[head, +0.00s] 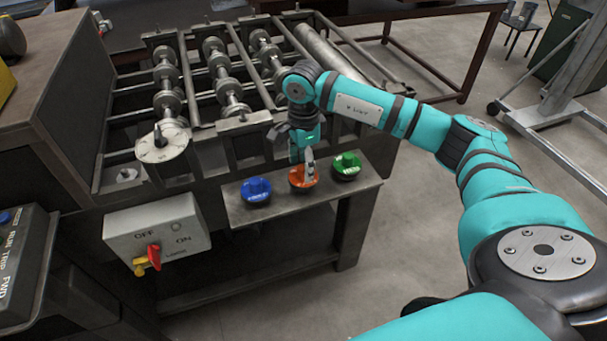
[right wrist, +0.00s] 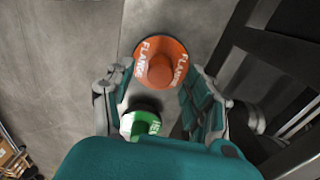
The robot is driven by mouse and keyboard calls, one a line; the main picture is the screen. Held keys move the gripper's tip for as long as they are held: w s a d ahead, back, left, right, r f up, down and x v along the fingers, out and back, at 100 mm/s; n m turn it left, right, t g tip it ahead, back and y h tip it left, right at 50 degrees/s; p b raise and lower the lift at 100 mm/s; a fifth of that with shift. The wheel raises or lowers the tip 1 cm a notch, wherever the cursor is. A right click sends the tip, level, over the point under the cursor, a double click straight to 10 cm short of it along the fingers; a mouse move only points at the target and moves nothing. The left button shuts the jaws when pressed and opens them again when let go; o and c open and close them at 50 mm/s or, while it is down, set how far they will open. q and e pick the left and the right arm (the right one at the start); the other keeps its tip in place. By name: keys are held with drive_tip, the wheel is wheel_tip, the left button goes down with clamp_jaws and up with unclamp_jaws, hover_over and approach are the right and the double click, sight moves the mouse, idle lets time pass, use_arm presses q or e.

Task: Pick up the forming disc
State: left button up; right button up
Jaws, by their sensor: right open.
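Three knobbed forming discs sit in a row on a metal shelf (head: 236,212): a blue disc (head: 256,190) at left, an orange disc (head: 297,184) in the middle and a green disc (head: 345,167) at right. My right gripper (head: 303,158) points down at the orange disc, with its fingers partly hiding it. In the right wrist view, the orange disc (right wrist: 160,50) reads "FLANGE" and shows just beyond the open fingertips (right wrist: 157,88). The green disc (right wrist: 143,122) shows lower, partly hidden by my gripper body. Whether a finger touches the orange disc, I cannot tell. My left gripper is not in view.
A machine with rollers (head: 225,75) stands behind the shelf, with a dial (head: 162,143) on it. A switch box (head: 157,235) marked OFF and ON hangs at the front left. The blue and green discs stand close beside the orange one. Open floor lies to the right.

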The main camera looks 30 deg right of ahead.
wheel_tip(320, 180, down, 2)
clamp_jaws()
idle(0.5)
drive_tip(key=shift+r, duration=0.1)
